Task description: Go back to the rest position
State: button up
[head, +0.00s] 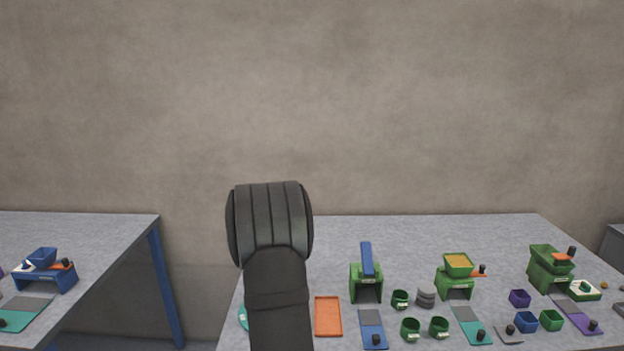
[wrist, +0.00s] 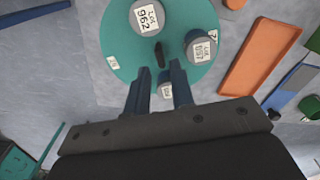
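My gripper (wrist: 160,78) shows in the wrist view with its two blue fingers apart and a gap between them, above a round teal disc (wrist: 122,62). A small labelled jar (wrist: 165,91) shows in the gap, apparently down on the disc and not held. A larger jar with a lot label (wrist: 150,16) and another jar (wrist: 200,46) stand on the disc, with a dark upright piece (wrist: 158,54) near its middle. In the head view my dark arm stands up in front of the table and hides most of the disc (head: 243,316); the fingers are not visible there.
An orange tray (head: 328,316) lies right of my arm. Green dispensers (head: 366,283), (head: 457,276) and (head: 548,270), small green cups (head: 400,299) and coloured scoop mats (head: 372,328) crowd the table further right. A second table (head: 90,240) with a blue dispenser (head: 44,272) stands left.

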notch_tip(320, 180, up, 5)
jog(key=shift+f, duration=0.1)
notch_tip(320, 180, down, 7)
jog(key=shift+f, duration=0.15)
jog(key=shift+f+n, duration=0.15)
jog(key=shift+n, duration=0.15)
jog(key=n, duration=0.6)
jog(key=shift+n, duration=2.9)
notch_tip(320, 180, up, 9)
jog(key=m, duration=0.5)
jog(key=shift+f, duration=4.45)
